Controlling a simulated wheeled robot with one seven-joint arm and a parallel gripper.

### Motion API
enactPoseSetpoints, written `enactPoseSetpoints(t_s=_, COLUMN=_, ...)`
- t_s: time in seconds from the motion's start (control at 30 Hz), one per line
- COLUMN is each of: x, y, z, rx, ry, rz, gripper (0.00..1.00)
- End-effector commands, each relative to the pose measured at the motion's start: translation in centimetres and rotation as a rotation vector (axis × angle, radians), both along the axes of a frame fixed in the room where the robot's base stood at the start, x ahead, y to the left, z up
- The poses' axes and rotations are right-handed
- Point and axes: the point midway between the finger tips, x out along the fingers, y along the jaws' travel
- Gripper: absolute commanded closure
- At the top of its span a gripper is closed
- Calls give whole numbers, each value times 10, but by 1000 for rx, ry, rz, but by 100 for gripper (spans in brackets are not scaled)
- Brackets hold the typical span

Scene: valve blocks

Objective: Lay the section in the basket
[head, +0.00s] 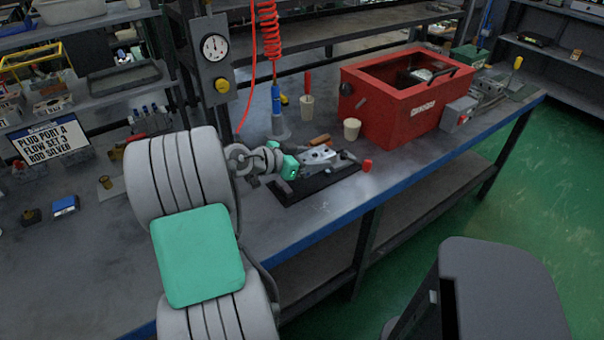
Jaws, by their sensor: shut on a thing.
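My gripper (303,161), with a teal wrist part, reaches over a black mat (335,178) on the workbench. It is shut on a silver-grey metal section (319,155), low over the mat. I cannot tell whether the section touches the mat. A red open-topped box (399,108) stands on the bench to the right of and behind my gripper. Inside it a dark basket-like shape and a light object (421,74) show in part; the box's front wall hides the rest.
A beige cup (352,129) and a small red cap (367,165) stand between mat and box. A blue-and-grey tool stand (277,115) and a cup with a red handle (307,105) are behind. A grey-red switch box (458,114) adjoins the red box. A gauge post (214,60) rises left.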

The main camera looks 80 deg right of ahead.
Motion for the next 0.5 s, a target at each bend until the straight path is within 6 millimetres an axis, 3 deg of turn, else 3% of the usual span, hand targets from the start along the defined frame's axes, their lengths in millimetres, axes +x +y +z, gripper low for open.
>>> enactPoseSetpoints(t_s=0.1, x=17, y=-4, z=-22, rx=3, ry=4, rz=1, gripper=100)
enactPoseSetpoints(t_s=0.33, x=36, y=-8, z=-46, rx=3, ry=3, rz=1, gripper=100)
enactPoseSetpoints(t_s=0.5, x=35, y=-8, z=-70, rx=1, ry=2, rz=-2, gripper=100)
